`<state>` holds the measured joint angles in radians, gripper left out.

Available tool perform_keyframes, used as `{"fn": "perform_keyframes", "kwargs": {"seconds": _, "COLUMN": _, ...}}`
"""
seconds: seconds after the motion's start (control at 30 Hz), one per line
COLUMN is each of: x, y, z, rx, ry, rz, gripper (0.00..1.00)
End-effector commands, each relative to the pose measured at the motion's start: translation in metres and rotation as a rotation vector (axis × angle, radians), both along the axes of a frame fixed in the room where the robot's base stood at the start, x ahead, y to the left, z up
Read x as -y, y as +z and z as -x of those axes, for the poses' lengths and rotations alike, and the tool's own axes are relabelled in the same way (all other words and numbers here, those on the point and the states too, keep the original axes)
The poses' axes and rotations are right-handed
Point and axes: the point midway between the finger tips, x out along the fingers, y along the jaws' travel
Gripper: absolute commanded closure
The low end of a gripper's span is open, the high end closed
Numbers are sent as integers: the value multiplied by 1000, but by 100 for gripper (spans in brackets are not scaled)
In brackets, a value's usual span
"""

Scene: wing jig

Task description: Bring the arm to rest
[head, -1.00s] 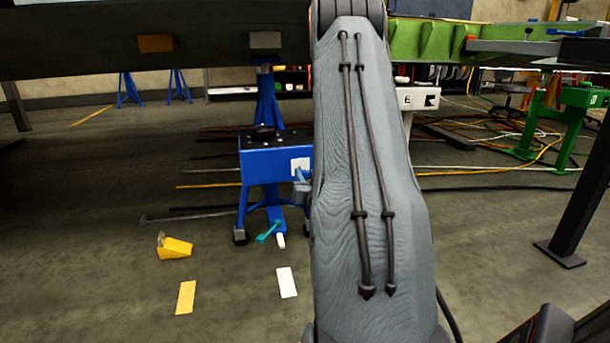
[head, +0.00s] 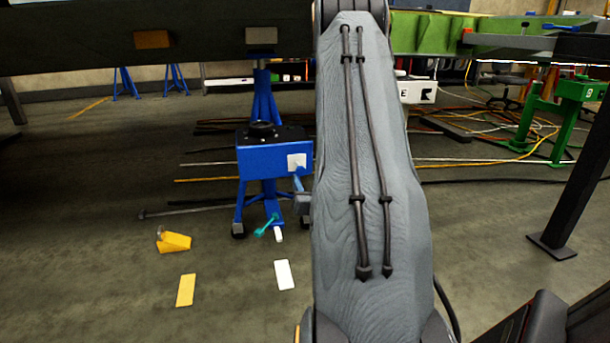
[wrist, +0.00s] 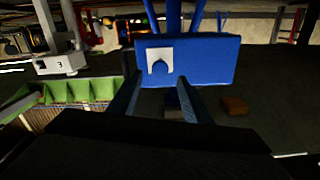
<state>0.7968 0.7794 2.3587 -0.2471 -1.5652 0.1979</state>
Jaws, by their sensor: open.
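My arm (head: 365,180) fills the middle of the head view, upright, with two dark rods along it. My gripper shows in the wrist view (wrist: 160,92), with its two fingers apart and nothing seen between them. The wrist picture looks upside down. Beyond the fingers is the blue box of a jack stand (wrist: 205,62) with a pale plate (wrist: 160,60) on its face. In the head view the same blue stand (head: 262,160) is just left of my arm. My gripper cannot be made out in the head view, and the gap to the stand is unclear.
A long dark beam (head: 200,38) crosses the top left. A green wing piece (head: 430,35) is at upper right, with a green stand (head: 580,90). A yellow wedge (head: 175,242), a yellow strip (head: 186,290) and a white strip (head: 284,274) lie on open floor at front left.

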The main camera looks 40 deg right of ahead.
Motion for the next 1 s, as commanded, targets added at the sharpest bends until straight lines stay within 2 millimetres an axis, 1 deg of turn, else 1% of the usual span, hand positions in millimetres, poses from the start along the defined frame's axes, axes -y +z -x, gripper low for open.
{"fn": "perform_keyframes", "kwargs": {"seconds": 0.17, "x": -4, "y": 0, "z": 5, "rx": 0, "ry": 0, "rz": 0, "gripper": 55}}
{"fn": "perform_keyframes", "kwargs": {"seconds": 0.63, "x": -3, "y": 0, "z": 5, "rx": 1, "ry": 0, "rz": 1, "gripper": 55}}
{"fn": "perform_keyframes", "kwargs": {"seconds": 0.73, "x": -8, "y": 1, "z": 0, "rx": -9, "ry": 9, "rz": -1, "gripper": 55}}
{"fn": "perform_keyframes", "kwargs": {"seconds": 0.77, "x": -11, "y": 2, "z": -4, "rx": -17, "ry": 16, "rz": -3, "gripper": 55}}
{"fn": "perform_keyframes", "kwargs": {"seconds": 0.87, "x": -36, "y": 5, "z": -26, "rx": -71, "ry": 63, "rz": -15, "gripper": 55}}
{"fn": "perform_keyframes", "kwargs": {"seconds": 0.97, "x": -79, "y": 8, "z": -56, "rx": -162, "ry": 133, "rz": -35, "gripper": 55}}
{"fn": "perform_keyframes", "kwargs": {"seconds": 1.0, "x": -99, "y": 9, "z": -67, "rx": -205, "ry": 165, "rz": -44, "gripper": 55}}
